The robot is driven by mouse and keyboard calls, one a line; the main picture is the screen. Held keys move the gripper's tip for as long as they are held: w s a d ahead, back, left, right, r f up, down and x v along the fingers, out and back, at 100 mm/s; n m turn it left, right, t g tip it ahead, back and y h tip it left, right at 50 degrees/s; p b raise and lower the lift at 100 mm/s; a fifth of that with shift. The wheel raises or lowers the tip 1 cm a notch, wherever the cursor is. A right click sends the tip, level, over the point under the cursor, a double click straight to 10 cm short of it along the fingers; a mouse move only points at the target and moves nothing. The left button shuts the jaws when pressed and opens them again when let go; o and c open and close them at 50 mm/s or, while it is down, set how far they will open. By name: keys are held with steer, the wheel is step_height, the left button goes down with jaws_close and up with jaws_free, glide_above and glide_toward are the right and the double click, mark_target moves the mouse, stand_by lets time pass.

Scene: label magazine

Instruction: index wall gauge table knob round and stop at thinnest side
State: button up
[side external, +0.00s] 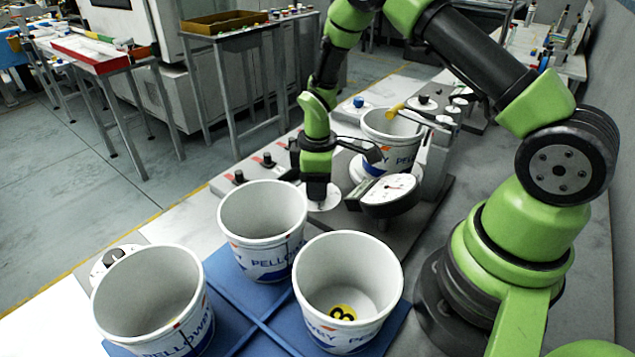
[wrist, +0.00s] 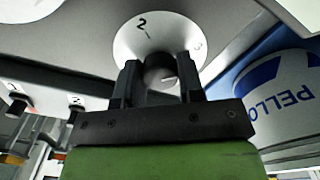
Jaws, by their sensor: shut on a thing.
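My gripper (side external: 318,192) points down over the white numbered dial plate (side external: 331,199) of the table knob. In the wrist view my gripper (wrist: 160,80) is shut on the dark round knob (wrist: 157,68), a finger on each side. The white dial plate (wrist: 128,44) shows a 2 at the top and a 3 at the right; a pale line marks the knob. The wall gauge (side external: 388,190), a round white-faced dial, stands beside the gripper; its reading is too small to tell. A white printed tub (side external: 392,150) stands upright behind the gauge.
Three open white tubs stand at the front: left (side external: 150,295), middle (side external: 262,220) and right (side external: 348,285), with a yellow label inside the right one. A blue mat (side external: 228,285) lies under them. Several small knobs line the bench edge left of my gripper.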

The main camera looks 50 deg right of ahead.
steer(key=shift+m, duration=0.3)
steer(key=m, duration=1)
steer(key=shift+m, duration=2.2)
steer(key=o, duration=0.9)
